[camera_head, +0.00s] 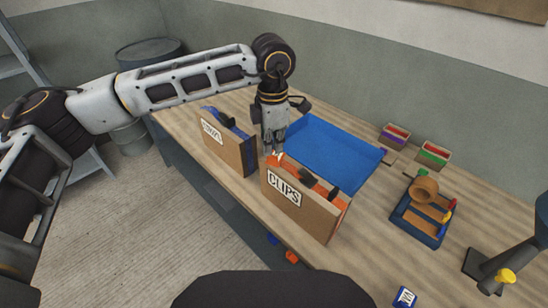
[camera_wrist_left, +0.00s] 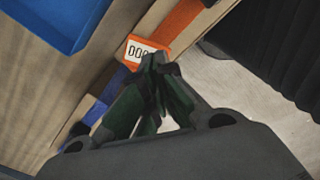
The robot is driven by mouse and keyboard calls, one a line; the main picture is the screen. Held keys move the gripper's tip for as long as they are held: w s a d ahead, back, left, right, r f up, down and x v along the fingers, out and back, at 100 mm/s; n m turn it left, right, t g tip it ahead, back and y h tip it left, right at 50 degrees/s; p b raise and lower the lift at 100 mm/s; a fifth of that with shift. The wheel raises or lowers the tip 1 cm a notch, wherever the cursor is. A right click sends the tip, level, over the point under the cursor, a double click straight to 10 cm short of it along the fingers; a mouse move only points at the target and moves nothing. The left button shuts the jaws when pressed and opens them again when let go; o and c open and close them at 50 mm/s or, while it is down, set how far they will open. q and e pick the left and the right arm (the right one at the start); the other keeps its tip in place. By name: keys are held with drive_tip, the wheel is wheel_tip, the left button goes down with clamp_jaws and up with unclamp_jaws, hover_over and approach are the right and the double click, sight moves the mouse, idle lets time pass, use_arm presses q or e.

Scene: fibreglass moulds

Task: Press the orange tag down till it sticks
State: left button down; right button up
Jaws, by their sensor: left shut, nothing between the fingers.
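The orange tag (camera_wrist_left: 133,60) has a white face with dark digits, partly covered by my fingertips in the left wrist view. It lies at the end of an orange strip (camera_wrist_left: 180,22). My left gripper (camera_wrist_left: 158,62) is shut and empty, its fingertips right at the tag's lower edge; I cannot tell whether they press on it. In the head view my left gripper (camera_head: 274,150) points down between two brown cases. The nearer case (camera_head: 290,205) reads CLIPS and has orange inside; the other case (camera_head: 222,142) has blue inside. My right gripper is out of view.
A blue tray (camera_head: 325,150) lies behind the cases. Small bins (camera_head: 432,155) stand at the back, a dark blue caddy (camera_head: 418,222) at the right, a dark stand (camera_head: 520,250) at the far right. The table's front edge runs close by the cases.

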use_arm(q)
drive_tip(key=shift+r, duration=0.75)
drive_tip(key=shift+r+p, duration=0.5)
drive_tip(key=shift+r, duration=0.7)
drive_tip(key=shift+r+p, duration=0.35)
drive_tip(key=shift+r, duration=0.55)
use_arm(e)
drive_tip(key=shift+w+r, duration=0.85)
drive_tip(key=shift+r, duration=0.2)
